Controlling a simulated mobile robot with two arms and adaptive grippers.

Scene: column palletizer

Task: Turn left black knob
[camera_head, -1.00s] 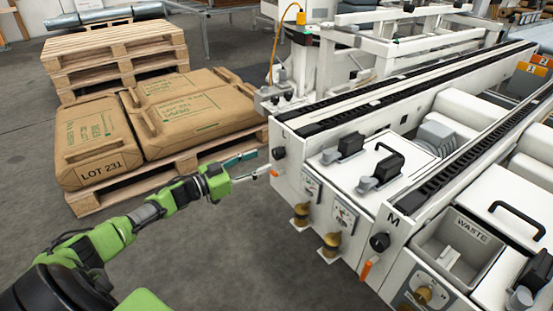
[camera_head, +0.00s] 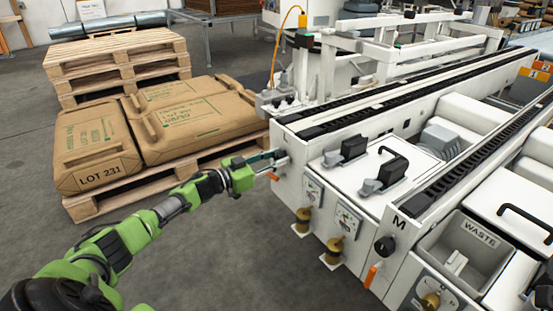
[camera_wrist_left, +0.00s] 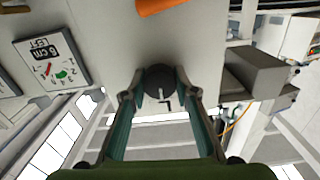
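The left black knob (camera_wrist_left: 160,82) is on the white panel at the near left end of the machine. It is round, with a white line on its face, and the letter L shows just below it in the left wrist view. My left gripper (camera_wrist_left: 160,85) has its two teal fingers on either side of this knob, with the fingers apart. I cannot tell for certain whether they touch it. In the head view my left gripper (camera_head: 271,160) is at the panel corner and mostly hides the knob. My right gripper is not in view.
Another black knob (camera_head: 385,246) is below the letter M. Orange levers sit by both knobs; the nearer is lower right (camera_head: 371,276). A pallet (camera_head: 85,208) with brown sacks (camera_head: 97,158) stands left of my arm. Brass fittings (camera_head: 304,220) protrude from the panel. The foreground floor is clear.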

